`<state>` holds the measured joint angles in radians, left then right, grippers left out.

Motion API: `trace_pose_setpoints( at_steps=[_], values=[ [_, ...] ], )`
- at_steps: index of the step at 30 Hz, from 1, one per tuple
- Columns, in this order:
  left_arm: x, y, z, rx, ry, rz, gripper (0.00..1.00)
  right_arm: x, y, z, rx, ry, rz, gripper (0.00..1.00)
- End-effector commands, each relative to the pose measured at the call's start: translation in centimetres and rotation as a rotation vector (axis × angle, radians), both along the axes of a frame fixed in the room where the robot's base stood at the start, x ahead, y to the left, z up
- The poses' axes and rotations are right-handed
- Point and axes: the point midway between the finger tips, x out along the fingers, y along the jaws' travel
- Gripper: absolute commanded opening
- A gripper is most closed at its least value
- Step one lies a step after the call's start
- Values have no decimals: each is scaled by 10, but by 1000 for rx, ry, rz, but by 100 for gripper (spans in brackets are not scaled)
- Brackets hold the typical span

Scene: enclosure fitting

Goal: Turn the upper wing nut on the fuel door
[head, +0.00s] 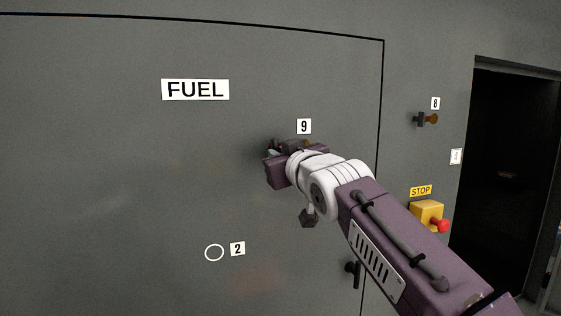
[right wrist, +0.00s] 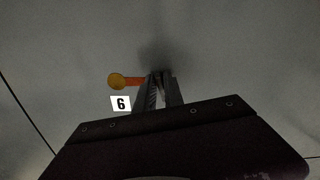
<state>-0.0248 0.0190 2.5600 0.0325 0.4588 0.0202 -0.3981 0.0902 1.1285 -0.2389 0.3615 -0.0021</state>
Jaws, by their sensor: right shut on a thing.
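The grey fuel door (head: 100,170) carries a FUEL sign (head: 195,89). My right gripper (head: 274,150) is up against the door just below the label 9 (head: 304,126). In the right wrist view the label appears inverted, like a 6 (right wrist: 120,103). There the right gripper (right wrist: 161,82) is shut on the upper wing nut, whose orange arm and round yellow-orange end (right wrist: 117,81) stick out to the left of the fingers. The rest of the nut is hidden between and behind the fingers. My left gripper is not in view.
A white ring (head: 214,252) marked 2 is lower on the door. A black handle (head: 352,273) is near its right edge. Right of the door are a small brown-ended fitting (head: 426,119) marked 8, a yellow STOP box (head: 428,215) with a red button, and a dark doorway (head: 502,150).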

Motion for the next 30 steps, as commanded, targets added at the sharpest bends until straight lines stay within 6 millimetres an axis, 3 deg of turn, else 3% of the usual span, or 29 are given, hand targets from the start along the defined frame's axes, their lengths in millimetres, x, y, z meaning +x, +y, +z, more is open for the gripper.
trace_pose_setpoints(
  at_steps=[12,29,30],
  values=[
    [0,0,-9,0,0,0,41,0,2,-1,162,53,0,0],
    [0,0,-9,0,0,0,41,-1,2,0,183,59,0,0],
    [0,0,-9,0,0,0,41,-1,2,0,183,59,0,24]
  ],
)
